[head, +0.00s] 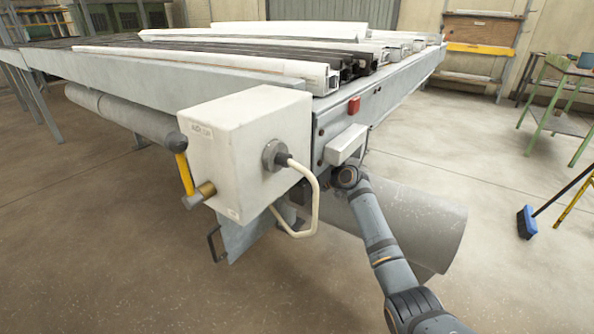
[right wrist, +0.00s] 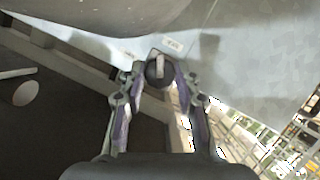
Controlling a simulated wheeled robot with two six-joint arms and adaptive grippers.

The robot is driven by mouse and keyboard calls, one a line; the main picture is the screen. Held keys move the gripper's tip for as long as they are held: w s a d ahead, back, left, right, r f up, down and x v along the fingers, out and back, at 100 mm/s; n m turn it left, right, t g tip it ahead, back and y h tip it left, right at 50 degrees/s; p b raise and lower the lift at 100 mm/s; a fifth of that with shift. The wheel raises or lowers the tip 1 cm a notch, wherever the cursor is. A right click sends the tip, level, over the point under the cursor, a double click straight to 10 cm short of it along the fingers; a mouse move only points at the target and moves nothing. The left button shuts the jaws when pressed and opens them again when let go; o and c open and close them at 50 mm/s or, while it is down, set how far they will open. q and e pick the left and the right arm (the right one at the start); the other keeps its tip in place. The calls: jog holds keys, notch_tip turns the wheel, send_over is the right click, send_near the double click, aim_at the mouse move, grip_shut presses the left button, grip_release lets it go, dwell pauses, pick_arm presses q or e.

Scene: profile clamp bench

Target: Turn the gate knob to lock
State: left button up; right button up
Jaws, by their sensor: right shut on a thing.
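The gate knob (right wrist: 159,67) shows in the right wrist view as a small dark round knob with a pale raised bar across its face. The bar stands nearly upright in that picture. A small light label (right wrist: 172,43), too blurred to read, sits just above it and a little right. My right gripper (right wrist: 160,85) is shut on the knob, one finger on each side. In the head view my right arm reaches to the bench end below a small white box (head: 346,145); the fingers and knob are hidden there. My left gripper is not in view.
The bench (head: 150,80) carries white and dark profiles. A white control box (head: 240,140) with a yellow lever (head: 184,173) and a looped cable (head: 312,205) juts out left of my right arm. A red button (head: 354,105) is above. A grey curved cover (head: 425,225) lies behind my arm.

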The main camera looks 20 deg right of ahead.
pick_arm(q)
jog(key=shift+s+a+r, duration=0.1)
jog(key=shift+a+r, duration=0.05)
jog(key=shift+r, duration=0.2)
pick_arm(e)
jog(key=shift+w+d+m+g+y, duration=0.1)
jog(key=shift+m+g+y, duration=0.65)
jog(key=shift+m, duration=0.85)
jog(key=o, duration=1.1)
jog(key=shift+o, duration=0.2)
jog(key=v, duration=1.2)
